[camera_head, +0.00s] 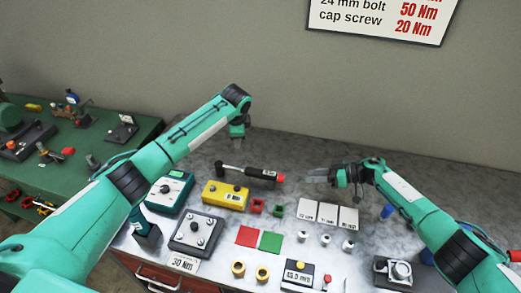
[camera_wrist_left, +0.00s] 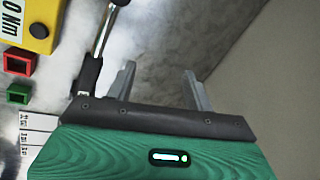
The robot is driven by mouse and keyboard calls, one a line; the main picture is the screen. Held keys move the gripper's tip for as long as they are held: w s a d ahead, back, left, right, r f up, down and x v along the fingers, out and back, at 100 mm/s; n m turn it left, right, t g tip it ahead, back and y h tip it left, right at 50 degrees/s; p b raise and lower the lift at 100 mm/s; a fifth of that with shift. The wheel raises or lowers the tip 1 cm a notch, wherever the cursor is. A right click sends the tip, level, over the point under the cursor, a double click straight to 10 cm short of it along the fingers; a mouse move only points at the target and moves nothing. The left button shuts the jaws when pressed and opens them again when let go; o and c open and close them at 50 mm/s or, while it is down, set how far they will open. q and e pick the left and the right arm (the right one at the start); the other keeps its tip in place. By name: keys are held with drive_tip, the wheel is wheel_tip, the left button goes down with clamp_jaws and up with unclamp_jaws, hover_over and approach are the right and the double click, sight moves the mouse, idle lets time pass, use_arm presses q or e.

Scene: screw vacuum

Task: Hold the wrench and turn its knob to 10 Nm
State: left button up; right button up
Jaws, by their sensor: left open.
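The wrench (camera_head: 258,173) lies on the grey bench, with a dark head at left, a black handle and a red knob (camera_head: 280,178) at its right end. My left gripper (camera_head: 237,138) is above and behind the wrench, pointing down, open and empty. In the left wrist view, the left gripper's fingers (camera_wrist_left: 159,72) are spread apart and the wrench (camera_wrist_left: 90,72) lies outside them, to the left; its knob end is hidden by the gripper body. My right gripper (camera_head: 316,176) points left toward the red knob, apart from it. Its finger gap is unclear.
A yellow box (camera_head: 225,195) with a display and a teal box (camera_head: 170,191) stand in front of the wrench. Red and green small holders (camera_head: 277,210), white labelled blocks (camera_head: 328,212) and several fittings fill the front. A green side table (camera_head: 80,140) is at left. Bench behind the wrench is clear.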

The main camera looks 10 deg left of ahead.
use_arm(q)
drive_tip(key=s+d+r+m, duration=0.1)
drive_tip(key=d+m, duration=0.1)
drive_tip(key=d, duration=0.3)
drive_tip(key=m+g+y, duration=0.2)
drive_tip(key=g+y, duration=0.1)
approach(249, 169)
drive_tip(key=x, duration=1.2)
drive_tip(key=shift+a+f, duration=0.15)
drive_tip(key=shift+f, duration=0.05)
drive_tip(key=shift+c, duration=0.4)
